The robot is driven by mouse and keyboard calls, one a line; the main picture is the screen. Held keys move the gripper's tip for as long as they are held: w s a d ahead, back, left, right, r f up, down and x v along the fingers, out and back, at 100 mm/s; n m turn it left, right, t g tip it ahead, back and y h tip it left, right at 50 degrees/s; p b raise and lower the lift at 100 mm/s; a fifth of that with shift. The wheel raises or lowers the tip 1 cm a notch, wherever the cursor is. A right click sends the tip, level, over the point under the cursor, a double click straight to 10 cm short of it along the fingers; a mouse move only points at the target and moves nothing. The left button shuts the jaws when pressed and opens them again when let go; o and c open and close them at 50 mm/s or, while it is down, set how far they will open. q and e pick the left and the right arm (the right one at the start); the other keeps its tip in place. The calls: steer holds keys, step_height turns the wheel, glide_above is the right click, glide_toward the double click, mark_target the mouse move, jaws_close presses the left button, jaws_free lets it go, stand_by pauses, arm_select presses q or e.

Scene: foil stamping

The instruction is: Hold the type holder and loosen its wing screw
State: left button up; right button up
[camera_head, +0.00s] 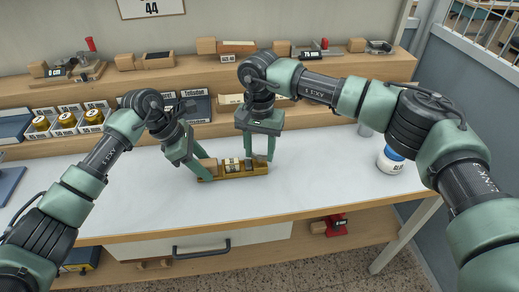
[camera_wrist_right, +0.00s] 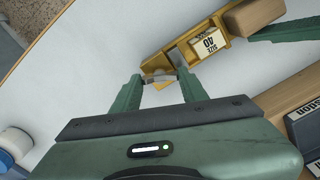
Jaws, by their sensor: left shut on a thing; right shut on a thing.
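The brass type holder (camera_head: 236,174) lies on the white bench top. A wooden handle (camera_wrist_right: 252,16) is at one end. My left gripper (camera_head: 207,168) is shut on the holder at its left, handle end; its fingers partly hide the handle. My right gripper (camera_head: 259,157) points down at the opposite end. In the wrist view its fingertips (camera_wrist_right: 160,82) are shut on the small wing screw (camera_wrist_right: 158,78), which they partly hide.
A white bottle with a blue cap (camera_head: 391,158) stands on the bench at right. Wooden shelves (camera_head: 190,75) behind hold trays, brass rolls and tools. The bench front edge (camera_head: 250,217) is near. Bench surface around the holder is clear.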

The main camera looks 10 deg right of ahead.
steer(key=o, duration=1.4)
step_height(320, 180, up, 12)
steer(key=shift+r, duration=0.1)
arm_select(q)
steer(key=o, duration=1.5)
steer(key=shift+c, duration=0.2)
